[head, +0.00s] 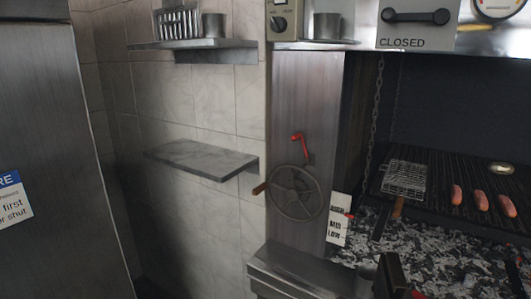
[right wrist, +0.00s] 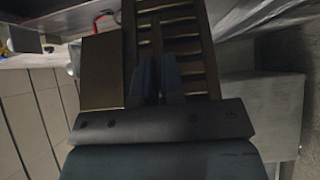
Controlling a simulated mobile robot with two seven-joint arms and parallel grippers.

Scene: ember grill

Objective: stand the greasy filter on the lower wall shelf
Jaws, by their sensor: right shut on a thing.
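The lower wall shelf (head: 203,159) is a bare grey slab on the tiled wall, left of the steel post in the head view. In the right wrist view my right gripper (right wrist: 156,78) is shut on the greasy filter (right wrist: 182,48), a brownish slatted metal panel with a plain flat part at its left. The fingers cover part of the filter. My left gripper is not in view.
The upper shelf (head: 210,43) holds a slotted metal piece (head: 178,23) and a metal cup (head: 213,25). A handwheel (head: 296,192) juts near the lower shelf's right end. The grill (head: 450,210) with sausages and coals is at right; a steel cabinet (head: 50,130) stands left.

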